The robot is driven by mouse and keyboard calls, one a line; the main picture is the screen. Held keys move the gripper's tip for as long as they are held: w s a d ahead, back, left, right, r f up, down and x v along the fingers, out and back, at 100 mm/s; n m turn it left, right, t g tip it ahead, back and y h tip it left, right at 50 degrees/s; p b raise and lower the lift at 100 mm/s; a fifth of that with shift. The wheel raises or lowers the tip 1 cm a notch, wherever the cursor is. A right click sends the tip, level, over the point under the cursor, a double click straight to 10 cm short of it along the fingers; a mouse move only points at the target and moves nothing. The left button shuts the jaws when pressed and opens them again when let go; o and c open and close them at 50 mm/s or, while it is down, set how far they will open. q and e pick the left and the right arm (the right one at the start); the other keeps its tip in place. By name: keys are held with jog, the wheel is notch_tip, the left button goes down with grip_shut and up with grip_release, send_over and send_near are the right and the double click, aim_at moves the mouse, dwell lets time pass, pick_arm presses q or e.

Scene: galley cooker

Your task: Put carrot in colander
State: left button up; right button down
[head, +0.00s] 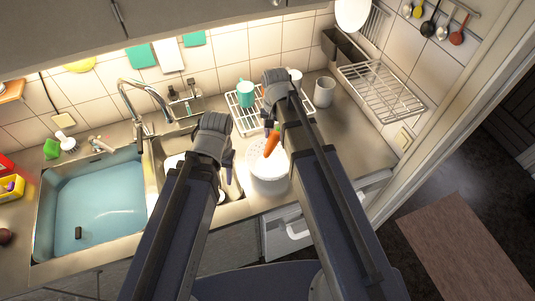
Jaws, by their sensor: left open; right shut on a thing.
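An orange carrot (272,141) with a green top hangs at a tilt from my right gripper (271,127), which is shut on its upper end. The carrot shows in front of the white colander (267,177), over its inside as seen from above; whether it touches the colander I cannot tell. The colander stands on the counter to the right of the small sink basin, its right side partly covered by my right arm. My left gripper (228,174) is open and empty, to the left of the colander near the small basin.
A large basin with blue water (95,205) and a tap (135,105) are at the left. A white rack (240,121) with a teal mug (245,93) stands behind the colander. A grey cup (324,92) stands at the back right.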

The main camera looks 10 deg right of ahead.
jog(key=shift+w, duration=0.4)
jog(key=shift+s+f+b, duration=0.1)
jog(key=shift+f+b, duration=0.2)
jog(key=shift+b, duration=0.05)
pick_arm(q)
notch_tip(320, 180, down, 6)
jog(key=b, duration=0.5)
jog(key=shift+w+f+b, duration=0.15)
jog(key=shift+w+b, duration=0.15)
jog(key=shift+b, duration=0.05)
pick_arm(e)
send_over(273, 161)
notch_tip(273, 161, down, 6)
jog(key=shift+r, duration=0.15)
pick_arm(q)
notch_tip(273, 161, down, 4)
jog(key=b, duration=0.3)
jog(key=shift+r+b, duration=0.2)
jog(key=shift+b, duration=0.1)
pick_arm(e)
notch_tip(273, 161, down, 4)
jog(key=shift+r, duration=0.15)
jog(key=shift+f+b, duration=0.65)
jog(key=shift+b, duration=0.05)
pick_arm(q)
jog(key=shift+f, duration=0.6)
pick_arm(e)
jog(key=shift+c, duration=1.8)
grip_release()
